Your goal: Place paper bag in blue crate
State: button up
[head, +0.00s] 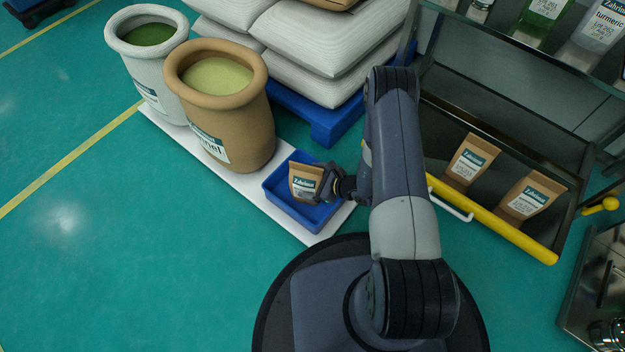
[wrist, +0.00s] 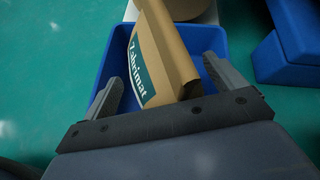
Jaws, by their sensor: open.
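A brown paper bag (head: 305,180) with a teal and white label stands in the blue crate (head: 279,207), near the crate's upper part in the head view. In the wrist view, the paper bag (wrist: 168,55) leans at a tilt inside the blue crate (wrist: 95,62). My gripper (head: 328,186) is at the crate beside the bag. In the wrist view, the fingers of my gripper (wrist: 160,88) are spread apart, one on each side of the bag, with gaps between them and it. The bag's bottom is hidden.
The crate sits on a white board (head: 313,239) next to a large brown sack (head: 243,137) and a white sack (head: 150,60). A blue pallet (head: 325,123) with stacked bags is behind. A yellow-edged drawer (head: 490,220) with two more paper bags is to the right.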

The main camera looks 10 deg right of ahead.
jog(key=shift+r, duration=0.25)
jog(key=p+v, duration=0.4)
jog(key=v, duration=0.8)
jog(key=shift+f, duration=0.15)
